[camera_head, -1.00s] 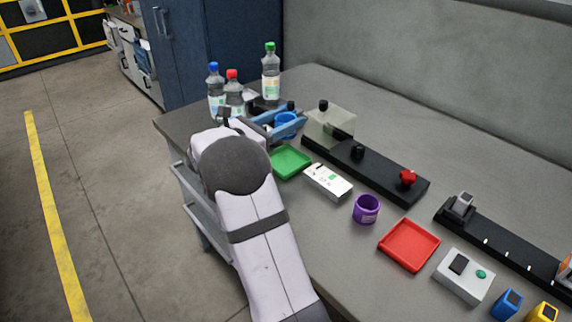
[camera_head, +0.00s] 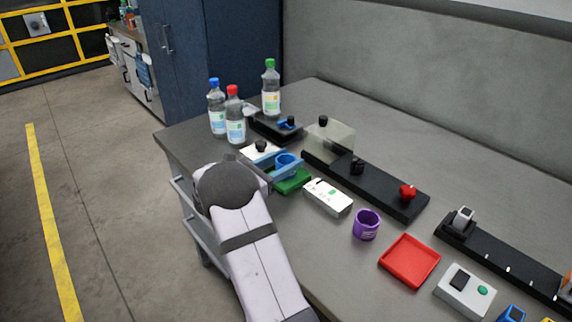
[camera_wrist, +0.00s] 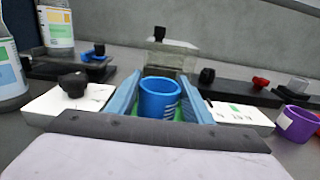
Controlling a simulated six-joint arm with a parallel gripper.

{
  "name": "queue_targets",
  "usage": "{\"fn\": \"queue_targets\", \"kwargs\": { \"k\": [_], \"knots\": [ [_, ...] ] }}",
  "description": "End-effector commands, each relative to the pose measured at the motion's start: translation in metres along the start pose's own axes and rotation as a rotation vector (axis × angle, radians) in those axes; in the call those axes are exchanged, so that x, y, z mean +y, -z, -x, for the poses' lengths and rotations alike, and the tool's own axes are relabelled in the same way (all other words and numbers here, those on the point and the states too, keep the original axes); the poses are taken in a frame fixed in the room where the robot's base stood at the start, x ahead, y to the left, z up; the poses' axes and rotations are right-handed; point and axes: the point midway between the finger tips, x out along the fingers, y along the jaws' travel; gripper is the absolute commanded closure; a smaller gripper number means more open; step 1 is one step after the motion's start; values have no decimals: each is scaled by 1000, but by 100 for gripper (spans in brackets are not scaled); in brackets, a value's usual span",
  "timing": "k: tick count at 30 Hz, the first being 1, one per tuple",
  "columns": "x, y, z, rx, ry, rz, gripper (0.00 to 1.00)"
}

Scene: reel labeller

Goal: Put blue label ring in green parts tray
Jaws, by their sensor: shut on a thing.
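The blue label ring (camera_head: 286,160) is between the light blue fingers of my gripper (camera_head: 283,166), upright, and the gripper is shut on it. In the wrist view the ring (camera_wrist: 159,99) stands between the two fingers with its striped label facing right. The green parts tray (camera_head: 293,184) is directly beneath the gripper, mostly hidden by the fingers and ring. A little green shows around the ring in the wrist view. I cannot tell whether the ring touches the tray floor.
A white box (camera_head: 328,197) stands close to the right of the green tray. Beyond are a purple ring (camera_head: 366,223), a red tray (camera_head: 409,261) and a black rail (camera_head: 385,183) with a clear cover (camera_head: 330,138). Bottles (camera_head: 235,118) stand at the back left.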

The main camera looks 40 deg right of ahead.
Motion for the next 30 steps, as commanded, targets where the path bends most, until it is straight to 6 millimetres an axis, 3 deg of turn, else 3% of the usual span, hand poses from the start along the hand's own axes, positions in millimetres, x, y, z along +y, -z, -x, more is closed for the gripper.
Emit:
{"fn": "queue_targets", "kwargs": {
  "k": [4, 17, 18, 19, 30],
  "knots": [
    [0, 14, 0, 0, -1, 1, 75],
    [0, 19, 0, 0, 0, -1, 75],
    [0, 18, 0, 0, -1, -1, 44],
    [0, 18, 0, 0, 0, -1, 37],
    [0, 15, 0, 0, 0, -1, 35]
  ]
}}
